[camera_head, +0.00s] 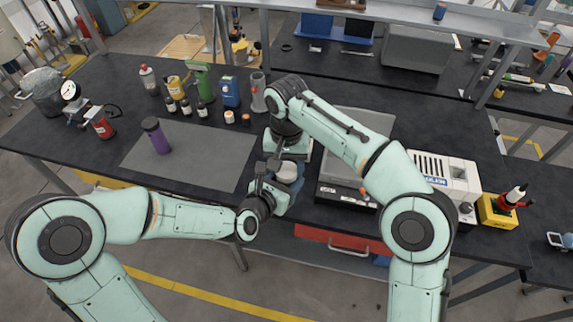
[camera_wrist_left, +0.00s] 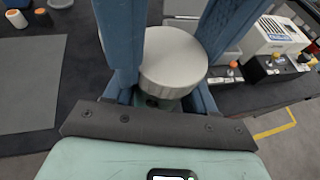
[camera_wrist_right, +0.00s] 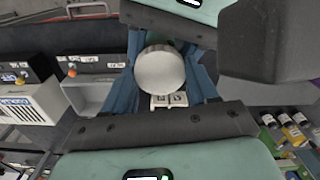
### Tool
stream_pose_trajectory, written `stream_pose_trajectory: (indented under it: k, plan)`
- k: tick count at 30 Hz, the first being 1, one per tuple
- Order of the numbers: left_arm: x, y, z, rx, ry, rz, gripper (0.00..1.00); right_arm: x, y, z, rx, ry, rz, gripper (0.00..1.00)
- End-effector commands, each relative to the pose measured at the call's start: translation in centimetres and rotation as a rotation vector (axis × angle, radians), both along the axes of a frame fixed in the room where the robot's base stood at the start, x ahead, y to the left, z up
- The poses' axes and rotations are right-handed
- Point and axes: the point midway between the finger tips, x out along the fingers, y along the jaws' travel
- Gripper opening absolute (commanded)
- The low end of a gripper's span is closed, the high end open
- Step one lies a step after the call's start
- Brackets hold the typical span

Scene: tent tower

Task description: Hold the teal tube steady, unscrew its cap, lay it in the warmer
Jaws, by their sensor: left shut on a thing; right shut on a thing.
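A pale round cap (camera_head: 287,172) shows between my two grippers, in front of the bench's middle. It shows as a wide grey disc in the left wrist view (camera_wrist_left: 172,58) and the right wrist view (camera_wrist_right: 160,71). My left gripper (camera_head: 280,190) is shut around the tube at the cap, coming from the left. My right gripper (camera_head: 289,163) is shut at the cap from the far side. The tube's body is almost wholly hidden by fingers and cap; whether the cap has loosened cannot be told. The likely warmer, a grey open-topped box (camera_head: 368,119) with a black front, stands just right.
A purple bottle (camera_head: 157,137) stands on a grey mat (camera_head: 200,158) at left. Several bottles and a blue container (camera_head: 230,91) stand behind it. A white machine (camera_head: 449,174) and a yellow box (camera_head: 497,211) stand at right. Much of the mat is clear.

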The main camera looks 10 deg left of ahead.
Motion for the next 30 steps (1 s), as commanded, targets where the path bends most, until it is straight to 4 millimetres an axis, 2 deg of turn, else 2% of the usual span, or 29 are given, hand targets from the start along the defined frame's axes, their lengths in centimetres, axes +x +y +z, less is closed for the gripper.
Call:
stream_pose_trajectory:
  k: [9,15,20,29,30]
  plan:
    - [0.04,0.03,0.03,0.000,-0.001,0.001,0.00,0.00,0.00,0.07,0.003,0.001,0.702,0.21]
    - [0.04,0.04,0.02,-0.001,-0.001,0.001,0.00,0.00,0.00,0.09,0.005,0.001,1.061,0.21]
    - [0.04,0.05,0.02,-0.001,-0.001,0.002,0.00,0.01,0.00,0.10,0.006,0.000,1.181,0.21]
    - [0.04,0.06,0.01,-0.001,-0.001,0.002,0.00,0.02,-0.02,0.10,0.006,0.000,1.190,0.21]
    - [0.04,0.05,0.01,-0.001,-0.001,0.002,0.00,0.02,-0.02,0.10,0.006,0.000,1.190,0.71]
